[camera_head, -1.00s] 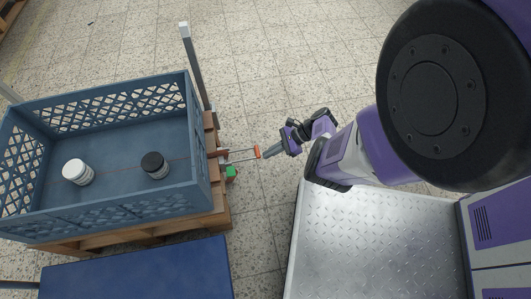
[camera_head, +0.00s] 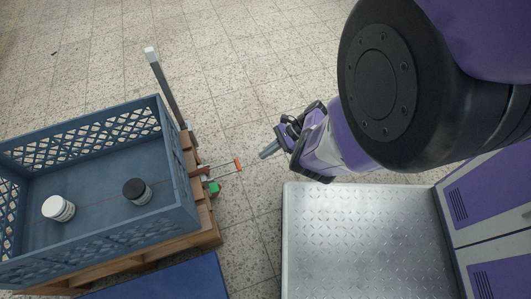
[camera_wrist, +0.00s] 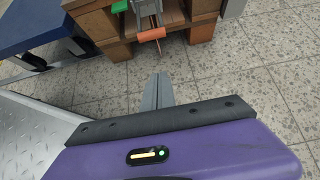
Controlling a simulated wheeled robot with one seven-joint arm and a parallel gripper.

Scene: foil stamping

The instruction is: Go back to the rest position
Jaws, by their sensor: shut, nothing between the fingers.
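My gripper (camera_head: 269,151) is at the middle of the head view, over the tiled floor, with its grey fingers together and nothing between them. In the wrist view its fingertips (camera_wrist: 157,78) point toward a metal frame with an orange handle (camera_wrist: 152,35). The same orange handle (camera_head: 238,165) is to the left of the fingertips in the head view, with a clear gap between them. A green block (camera_head: 213,188) sits beside the metal frame; it also shows in the wrist view (camera_wrist: 119,6).
A blue crate (camera_head: 170,203) on a wooden pallet (camera_head: 205,219) holds a white-lidded jar (camera_head: 58,208) and a black-lidded jar (camera_head: 136,191). A grey post (camera_head: 163,84) rises behind. A blue surface (camera_head: 185,281) lies in front. The floor (camera_head: 260,75) behind my gripper is clear.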

